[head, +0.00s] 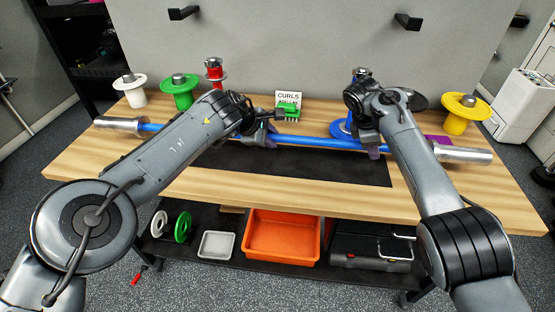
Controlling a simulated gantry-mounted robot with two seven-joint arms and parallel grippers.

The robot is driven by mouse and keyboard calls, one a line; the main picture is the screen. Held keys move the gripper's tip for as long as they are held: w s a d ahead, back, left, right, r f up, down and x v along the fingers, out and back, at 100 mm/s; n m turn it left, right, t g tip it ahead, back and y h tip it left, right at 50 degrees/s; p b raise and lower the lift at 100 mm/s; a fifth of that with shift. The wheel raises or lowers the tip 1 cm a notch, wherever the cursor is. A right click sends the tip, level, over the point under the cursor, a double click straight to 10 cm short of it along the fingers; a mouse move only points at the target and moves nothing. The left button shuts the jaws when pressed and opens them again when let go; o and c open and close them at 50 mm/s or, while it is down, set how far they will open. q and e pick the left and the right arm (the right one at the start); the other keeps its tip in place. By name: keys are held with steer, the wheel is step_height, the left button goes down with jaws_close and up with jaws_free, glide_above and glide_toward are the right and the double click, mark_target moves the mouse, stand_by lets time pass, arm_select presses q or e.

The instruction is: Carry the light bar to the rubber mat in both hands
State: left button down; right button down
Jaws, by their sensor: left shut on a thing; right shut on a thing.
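The light bar (315,142) is blue with silver sleeves at both ends and lies crosswise over the wooden bench. My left gripper (260,138) is shut on the bar left of its right half's middle, and my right gripper (373,148) is shut on it further right. The black rubber mat (300,167) lies flat on the bench top. The bar appears along the mat's back edge, roughly level; I cannot tell its height above the bench. My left forearm hides part of the bar and the mat's left part.
Behind the bar stand white (130,87), green (180,92), red (214,72), blue (342,127) and yellow (466,112) plates, a "CURLS" sign (288,98) and a green clip-like thing (287,112). An orange bin (282,238) sits on the lower shelf. The bench front (290,203) is clear.

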arm_select(q)
steer(key=shift+w+r+b, duration=0.15)
steer(key=shift+b, duration=0.15)
arm_select(e)
steer(key=shift+f, duration=0.3)
